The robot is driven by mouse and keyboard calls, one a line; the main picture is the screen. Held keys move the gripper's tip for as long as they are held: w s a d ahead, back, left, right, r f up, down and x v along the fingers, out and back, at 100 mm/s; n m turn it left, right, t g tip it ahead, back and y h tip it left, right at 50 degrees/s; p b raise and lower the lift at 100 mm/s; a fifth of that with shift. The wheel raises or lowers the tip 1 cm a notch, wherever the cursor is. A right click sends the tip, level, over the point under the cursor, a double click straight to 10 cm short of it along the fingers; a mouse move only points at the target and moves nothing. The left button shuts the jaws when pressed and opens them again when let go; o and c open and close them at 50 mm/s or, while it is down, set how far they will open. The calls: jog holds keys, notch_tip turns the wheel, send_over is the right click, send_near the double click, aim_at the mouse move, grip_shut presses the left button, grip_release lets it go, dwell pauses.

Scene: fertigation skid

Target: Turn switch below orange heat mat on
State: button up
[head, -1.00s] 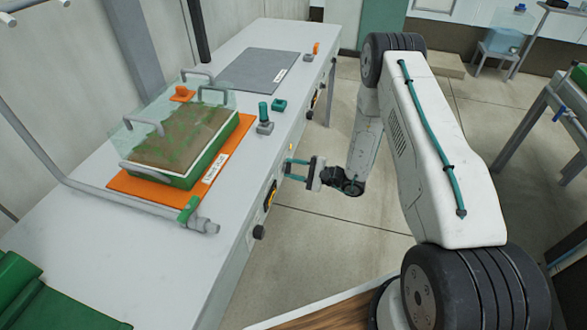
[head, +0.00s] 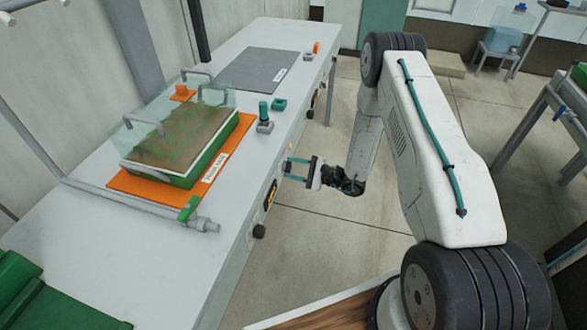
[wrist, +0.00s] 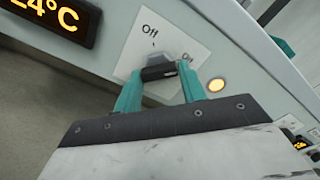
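The switch (wrist: 158,70) is a dark knob on a white plate in the wrist view. One label above it reads "Off"; a second label at its right is small and blurred. The fingers of my gripper (wrist: 160,82) stand on either side of the knob, apart, and I cannot tell whether they touch it. In the head view my gripper (head: 297,169) is at the bench's front panel, its two teal fingers spread. The orange heat mat (head: 150,191) lies on the bench with a soil tray (head: 190,175) on it. A round amber light (wrist: 216,85) beside the switch glows.
A temperature display (wrist: 58,18) is left of the switch plate. A black knob (head: 259,231) sticks out of the bench front nearer me. A grey mat (head: 258,70) and small green fittings (head: 279,105) are on the bench (head: 85,240).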

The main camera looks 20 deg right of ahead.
jog(key=o, duration=0.3)
jog(key=v, duration=0.8)
dwell(0.3)
